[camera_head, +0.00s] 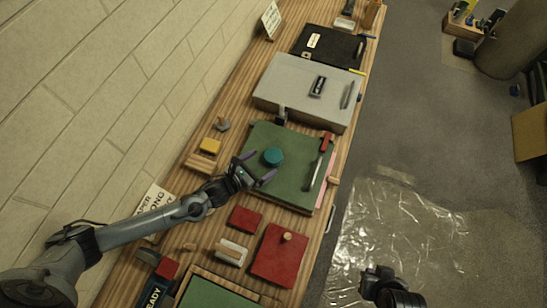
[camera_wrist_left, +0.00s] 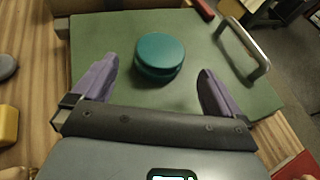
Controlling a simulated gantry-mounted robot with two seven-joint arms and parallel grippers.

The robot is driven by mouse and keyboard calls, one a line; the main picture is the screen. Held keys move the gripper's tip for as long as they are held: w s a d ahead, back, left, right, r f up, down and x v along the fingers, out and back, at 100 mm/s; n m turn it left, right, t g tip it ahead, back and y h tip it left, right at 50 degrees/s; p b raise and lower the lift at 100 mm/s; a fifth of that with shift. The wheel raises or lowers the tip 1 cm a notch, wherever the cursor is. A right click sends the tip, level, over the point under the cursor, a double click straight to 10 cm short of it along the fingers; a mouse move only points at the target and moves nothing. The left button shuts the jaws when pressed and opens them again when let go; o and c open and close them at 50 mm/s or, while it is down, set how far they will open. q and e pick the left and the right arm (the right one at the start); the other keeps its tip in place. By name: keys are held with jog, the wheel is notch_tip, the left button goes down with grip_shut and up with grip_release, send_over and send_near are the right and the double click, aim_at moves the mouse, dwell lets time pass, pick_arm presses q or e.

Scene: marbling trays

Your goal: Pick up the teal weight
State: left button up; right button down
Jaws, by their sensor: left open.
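The teal weight (camera_head: 272,156) is a round, squat disc with a grooved side. It rests on a green board (camera_head: 297,196) in the middle of the bench. In the left wrist view the teal weight (camera_wrist_left: 160,56) lies ahead of the fingers, centred between their lines. My left gripper (camera_head: 258,168) is open, with its purple fingers just short of the weight on its near-left side. The fingers also show in the left wrist view (camera_wrist_left: 156,84), empty and apart from the weight. My right gripper (camera_head: 378,278) is over the floor at the lower right; its jaws are unclear.
A grey box (camera_head: 308,92) stands behind the board. A yellow block (camera_head: 210,146) and a grey piece (camera_head: 223,124) sit to the left. Red blocks (camera_head: 280,256) lie in front.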

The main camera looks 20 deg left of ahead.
aim_at(270, 158)
pick_arm(q)
jog(key=b+x, duration=0.2)
jog(key=x, duration=0.2)
jog(key=shift+f+b, duration=0.1)
jog(key=shift+b, duration=0.25)
jog(key=shift+w+d+f+b, duration=0.15)
jog(key=shift+w+d+b, duration=0.15)
jog(key=shift+w, duration=0.3)
jog(key=shift+c, duration=0.5)
jog(key=c, duration=1.6)
jog(key=shift+c, duration=0.2)
